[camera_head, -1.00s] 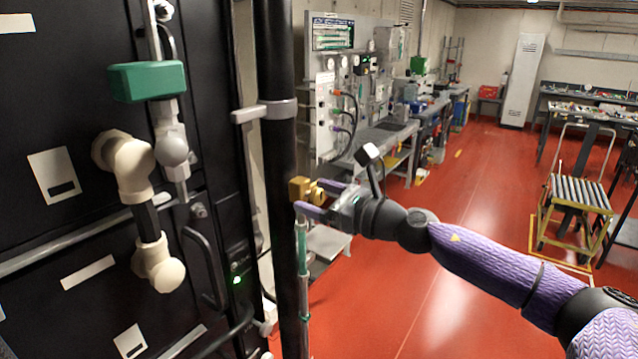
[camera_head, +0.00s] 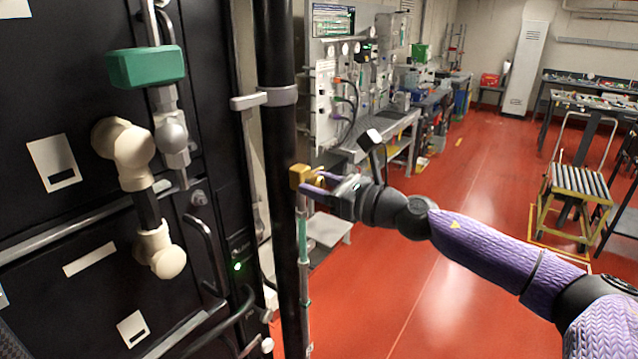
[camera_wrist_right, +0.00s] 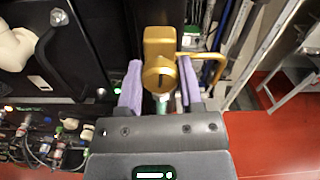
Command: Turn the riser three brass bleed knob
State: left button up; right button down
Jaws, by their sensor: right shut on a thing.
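The brass bleed knob (camera_wrist_right: 160,76) has a slotted face and shows between the fingers of my right gripper (camera_wrist_right: 159,88) in the right wrist view. It belongs to a brass fitting (camera_head: 299,176) beside the black vertical riser pipe (camera_head: 277,45). A curved brass piece (camera_wrist_right: 214,68) sticks out to the right of the fitting in the wrist view. In the head view, my right gripper (camera_head: 317,184) reaches the fitting from the right, shut on the knob. Its purple fingers partly hide the knob. My left gripper is out of view.
A dark cabinet with a green block handle (camera_head: 146,67) and cream pipe elbows (camera_head: 158,252) stands at the left. A grey pipe bracket (camera_head: 264,98) is above the fitting. A workbench (camera_head: 385,135) stands behind. Red floor (camera_head: 450,270) at the right is mostly clear.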

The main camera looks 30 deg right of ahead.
jog(key=m+p, duration=0.1)
jog(key=m, duration=0.4)
jog(key=shift+r+p, duration=0.15)
jog(key=shift+p, duration=0.15)
jog(key=m+p, duration=0.1)
jog(key=m, duration=0.3)
jog(key=shift+m+p, duration=0.3)
jog(key=shift+p, duration=0.05)
jog(key=m+p, duration=0.2)
jog(key=m, duration=0.2)
jog(key=shift+m, duration=0.3)
jog(key=m+p, duration=0.2)
jog(key=m, duration=0.2)
jog(key=shift+p, duration=0.3)
jog(key=m+p, duration=0.2)
jog(key=m, duration=0.3)
jog(key=m+p, duration=0.1)
jog(key=m, duration=0.2)
jog(key=shift+m+p, duration=0.3)
jog(key=shift+p, duration=0.1)
jog(key=m, duration=0.3)
jog(key=shift+m, duration=0.3)
jog(key=shift+f+m, duration=0.2)
jog(key=shift+m, duration=2)
